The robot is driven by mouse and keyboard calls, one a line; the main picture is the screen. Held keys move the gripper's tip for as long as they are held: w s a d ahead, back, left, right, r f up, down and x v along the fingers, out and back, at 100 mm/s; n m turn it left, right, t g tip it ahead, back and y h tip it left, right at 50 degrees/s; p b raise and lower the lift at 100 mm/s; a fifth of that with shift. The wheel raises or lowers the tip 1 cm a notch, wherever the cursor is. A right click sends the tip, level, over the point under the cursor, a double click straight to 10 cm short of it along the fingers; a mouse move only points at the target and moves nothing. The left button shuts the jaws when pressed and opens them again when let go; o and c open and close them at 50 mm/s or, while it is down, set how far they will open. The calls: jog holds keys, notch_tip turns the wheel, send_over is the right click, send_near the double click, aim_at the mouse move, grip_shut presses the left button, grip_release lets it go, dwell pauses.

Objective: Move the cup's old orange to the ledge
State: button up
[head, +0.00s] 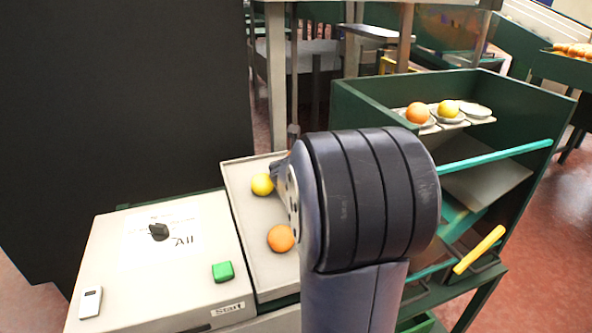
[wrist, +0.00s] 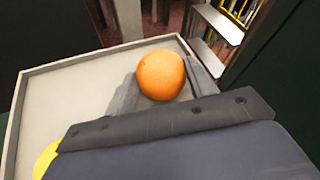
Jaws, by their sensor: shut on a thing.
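My gripper (wrist: 161,88) has its two grey fingers on either side of an orange (wrist: 160,74) and is shut on it. The held orange is over the far end of a pale tray (wrist: 75,88) in the wrist view. In the head view my arm hides the fingers and the held orange. Another orange (head: 281,238) and a yellow fruit (head: 262,184) lie on the tray (head: 242,171). A yellow fruit (wrist: 46,160) also shows at the wrist view's lower left. I cannot make out which thing is the cup or the ledge.
A green cart (head: 360,98) at right holds small dishes with an orange (head: 417,113) and a yellow fruit (head: 448,109); one dish (head: 475,110) looks empty. A white box (head: 100,255) with a green button (head: 222,272) stands left of the tray. A dark panel (head: 120,100) rises behind.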

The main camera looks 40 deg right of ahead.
jog(key=shift+f, duration=0.35)
jog(key=o, duration=1)
jog(key=shift+r, duration=0.15)
jog(key=shift+s+a+r, duration=0.1)
jog(key=shift+s+a, duration=0.05)
jog(key=shift+s, duration=0.1)
jog(key=p+v, duration=0.3)
jog(key=v, duration=0.7)
jog(key=shift+r, duration=0.15)
jog(key=shift+s+a+r, duration=0.1)
jog(key=shift+s+a, duration=0.25)
jog(key=shift+s, duration=0.25)
